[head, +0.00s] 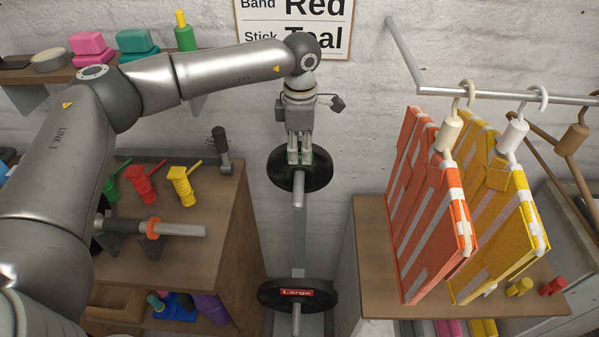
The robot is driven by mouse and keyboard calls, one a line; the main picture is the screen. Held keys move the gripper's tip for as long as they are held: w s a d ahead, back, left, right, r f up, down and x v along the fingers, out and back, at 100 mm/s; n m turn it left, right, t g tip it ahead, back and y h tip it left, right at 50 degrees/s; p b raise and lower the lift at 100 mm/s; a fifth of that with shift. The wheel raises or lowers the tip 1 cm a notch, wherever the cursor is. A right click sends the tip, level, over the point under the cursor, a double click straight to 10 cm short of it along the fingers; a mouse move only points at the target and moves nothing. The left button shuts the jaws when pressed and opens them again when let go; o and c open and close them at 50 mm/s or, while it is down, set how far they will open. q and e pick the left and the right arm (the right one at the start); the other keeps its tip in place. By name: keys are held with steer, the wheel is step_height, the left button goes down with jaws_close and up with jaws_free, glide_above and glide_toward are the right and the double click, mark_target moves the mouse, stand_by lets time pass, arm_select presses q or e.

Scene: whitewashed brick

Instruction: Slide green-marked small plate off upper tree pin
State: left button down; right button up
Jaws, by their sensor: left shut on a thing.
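A small black plate (318,172) hangs on the upper pin (299,196) of the grey upright tree. The pin still passes through it and sticks out toward me. My left gripper (299,157) points down from above and is shut on the plate's upper rim. Small green bits show at the fingertips, and I cannot tell whether they are the plate's mark. A larger black plate (272,295) with a red "Large" label hangs on the lower pin (296,322). My right gripper is not in view.
At right, orange (420,215) and yellow (500,235) striped items hang from a metal rail (500,97) over a wooden bench (372,262). At left, a wooden cabinet (225,215) carries coloured tools and a bar with an orange ring. A brick wall stands close behind the tree.

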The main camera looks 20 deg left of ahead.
arm_select(q)
steer(key=shift+s+d+r, duration=0.1)
steer(key=shift+s+d, duration=0.1)
steer(key=shift+s, duration=0.5)
steer(key=shift+s+d, duration=0.2)
steer(key=shift+s, duration=0.45)
steer(key=shift+s+d+r, duration=0.1)
steer(key=shift+s+d, duration=0.1)
steer(key=shift+s, duration=0.65)
steer(key=shift+s+d, duration=0.1)
steer(key=shift+s, duration=0.1)
steer(key=shift+s+d+b, duration=0.2)
steer(key=shift+s+b, duration=0.05)
steer(key=shift+s, duration=0.5)
steer(key=shift+s+d+b, duration=0.25)
steer(key=shift+s, duration=0.5)
steer(key=shift+s+d+b, duration=0.2)
steer(key=shift+s+b, duration=0.05)
steer(key=shift+s, duration=0.5)
steer(key=shift+s+f, duration=0.1)
steer(key=shift+s+d+b, duration=0.25)
steer(key=shift+s, duration=0.5)
steer(key=shift+s+d+b, duration=0.2)
steer(key=shift+s+b, duration=0.05)
steer(key=shift+s, duration=0.55)
steer(key=shift+s+d+b, duration=0.25)
steer(key=shift+s, duration=0.5)
